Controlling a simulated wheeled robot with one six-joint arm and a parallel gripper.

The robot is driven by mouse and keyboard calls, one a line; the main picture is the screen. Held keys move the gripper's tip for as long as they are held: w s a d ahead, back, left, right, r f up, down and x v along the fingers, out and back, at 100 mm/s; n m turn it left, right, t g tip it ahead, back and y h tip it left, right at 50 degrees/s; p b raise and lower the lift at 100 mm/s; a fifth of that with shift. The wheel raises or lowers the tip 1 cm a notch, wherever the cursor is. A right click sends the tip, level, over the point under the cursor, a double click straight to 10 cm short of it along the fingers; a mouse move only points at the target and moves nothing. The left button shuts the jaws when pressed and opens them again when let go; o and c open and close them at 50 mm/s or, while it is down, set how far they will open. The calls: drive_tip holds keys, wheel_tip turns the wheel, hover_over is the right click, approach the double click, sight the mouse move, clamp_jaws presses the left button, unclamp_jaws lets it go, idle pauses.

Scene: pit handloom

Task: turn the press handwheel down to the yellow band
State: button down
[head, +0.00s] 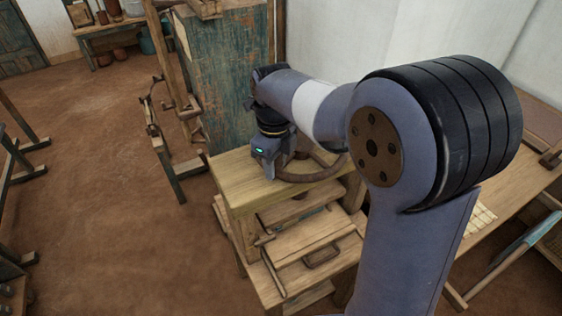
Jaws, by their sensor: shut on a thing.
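The press (222,174) is a wooden frame in the middle of the head view, with a flat top beam. Its handwheel (318,175) is a brown ring just above the beam; the rim's front right part shows. My gripper (275,168) points down at the left side of the handwheel and is shut on its rim. The fingertips are mostly hidden by the gripper body. My arm hides the far part of the wheel. I cannot make out a yellow band.
Below the beam is a wooden board with a dark handle (321,256). A worn green wooden panel (222,80) stands behind the press. A table (505,205) is at the right, partly behind my arm. The earth floor (110,220) at the left is largely clear.

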drive_tip(key=shift+a, duration=0.35)
drive_tip(key=c, duration=1.1)
unclamp_jaws()
drive_tip(key=shift+a, duration=0.15)
drive_tip(key=shift+o, duration=0.2)
drive_tip(key=shift+w, duration=0.1)
drive_tip(key=shift+r, duration=0.35)
wheel_tip(320, 180, up, 10)
drive_tip(key=shift+r+b, duration=0.1)
drive_tip(key=shift+b, duration=0.25)
